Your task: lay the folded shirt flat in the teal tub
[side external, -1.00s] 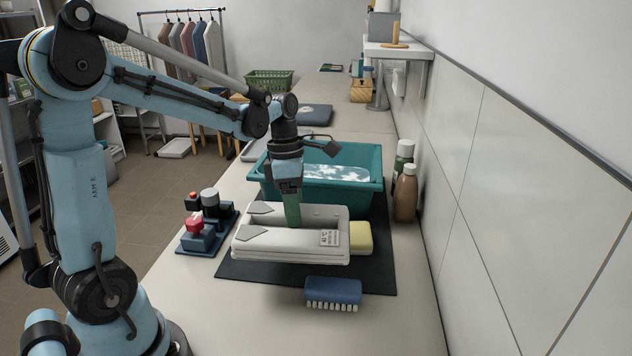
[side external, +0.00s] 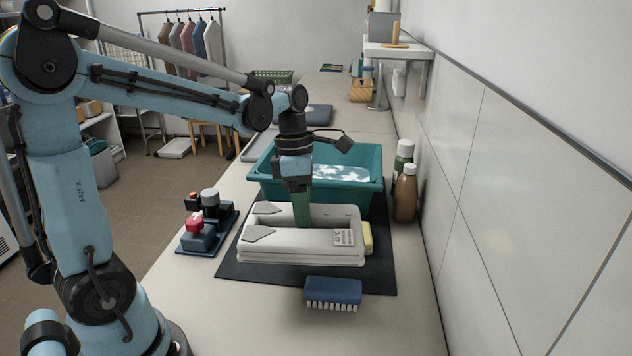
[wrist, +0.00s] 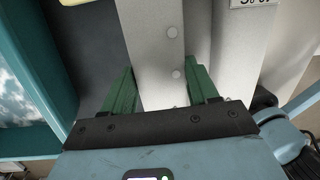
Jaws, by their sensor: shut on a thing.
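The folded shirt (side external: 290,240) is a thick pale grey bundle with pointed collar flaps, buttons and a printed label. It is level, over the dark mat (side external: 350,275) in front of the tub; I cannot tell whether it touches the mat. My gripper (side external: 302,218) points down, its green fingers shut on the shirt. In the wrist view my fingers (wrist: 164,82) stand on either side of the buttoned strip of the shirt (wrist: 155,45). The teal tub (side external: 272,190) stands behind the shirt, holding water with white foam or reflections. My fingertips are partly hidden by the shirt.
A yellow sponge (side external: 368,238) is right behind the shirt. A blue brush (side external: 333,291) lies in front. A control box with a red knob (side external: 195,224) stands at left. Bottles (side external: 405,195) stand at right by the wall.

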